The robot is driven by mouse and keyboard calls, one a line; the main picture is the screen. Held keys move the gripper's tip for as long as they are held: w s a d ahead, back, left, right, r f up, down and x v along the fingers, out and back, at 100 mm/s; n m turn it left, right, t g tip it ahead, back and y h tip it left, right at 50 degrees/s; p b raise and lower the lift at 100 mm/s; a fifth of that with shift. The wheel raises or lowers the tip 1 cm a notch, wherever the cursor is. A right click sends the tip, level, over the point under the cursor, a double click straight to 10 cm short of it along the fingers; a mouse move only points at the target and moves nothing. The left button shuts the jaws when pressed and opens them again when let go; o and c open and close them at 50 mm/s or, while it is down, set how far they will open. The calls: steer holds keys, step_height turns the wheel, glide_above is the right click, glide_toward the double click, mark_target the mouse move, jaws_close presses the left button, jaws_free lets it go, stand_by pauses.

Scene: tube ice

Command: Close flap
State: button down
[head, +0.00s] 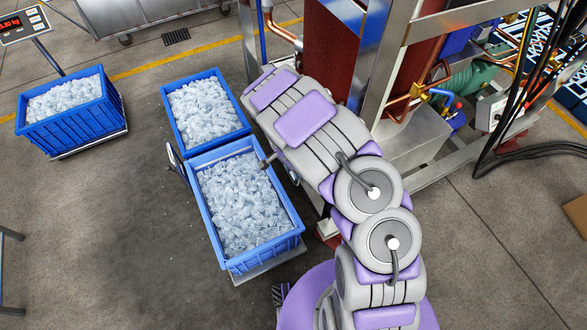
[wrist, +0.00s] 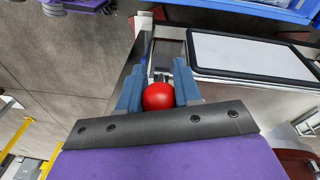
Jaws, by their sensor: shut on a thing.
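In the wrist view, my gripper (wrist: 157,92) has its two blue fingers shut on a red ball-shaped knob (wrist: 158,97). A narrow metal part shows just beyond the knob between the fingers; I cannot tell how they join. To the right of the fingers is a pale panel with a black rim (wrist: 250,57) on a metal housing; I cannot tell whether this is the flap. In the head view, my own arm reaches toward the metal machine frame (head: 375,60) and hides my gripper, the knob and any flap.
Two blue crates full of ice, a nearer one (head: 294,240) and a farther one (head: 244,131), stand left of my arm. Another ice crate (head: 73,131) sits on a scale at far left. Black cables (head: 490,125) hang at right. Floor is clear between the crates at left.

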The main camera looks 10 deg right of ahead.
steer(key=shift+w, duration=0.15)
steer(key=c, duration=0.8)
jaws_free()
steer(key=shift+a, duration=0.15)
steer(key=a+r+p, duration=0.1)
steer(key=r, duration=0.4)
steer(key=r+p, duration=0.1)
steer(key=r, duration=0.5)
steer(key=a+r+p, duration=0.1)
steer(key=r, duration=0.5)
steer(key=shift+w+a, duration=0.1)
steer(key=shift+a, duration=0.2)
